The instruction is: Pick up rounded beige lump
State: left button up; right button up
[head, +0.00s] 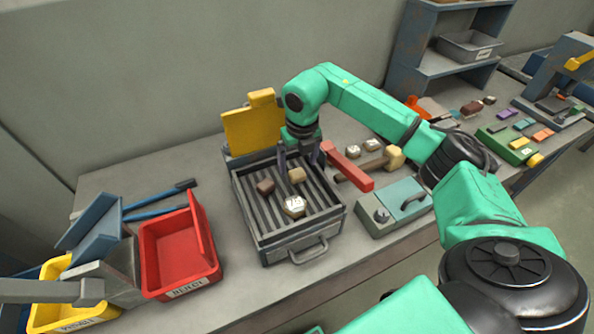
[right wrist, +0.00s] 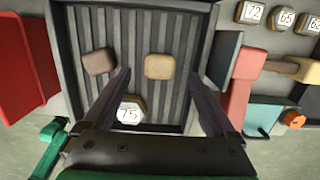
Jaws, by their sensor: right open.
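The rounded beige lump (head: 297,175) lies on the dark ribbed bed of the metal tray (head: 337,213). In the right wrist view, the lump (right wrist: 159,66) lies between the fingers as seen from above, with a gap on each side. My right gripper (head: 301,157) is open and points down over the back part of the tray. Its fingers also show in the right wrist view (right wrist: 159,75), and nothing is held. Whether the fingertips reach down to the lump's height is hard to tell. My left gripper is out of view.
A brown lump (head: 265,186) and a white hexagonal piece marked 75 (head: 294,206) share the tray. A raised yellow panel (head: 250,130) stands behind it. A red bar (head: 348,167) and a grey-green box (head: 396,207) sit right; a red bin (head: 178,250) stands left.

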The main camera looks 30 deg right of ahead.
aim_at(297, 172)
jog(key=f, duration=0.3)
jog(key=shift+w+f+p, duration=0.15)
jog(key=shift+w+p, duration=0.05)
jog(key=shift+p, duration=0.1)
grip_shut()
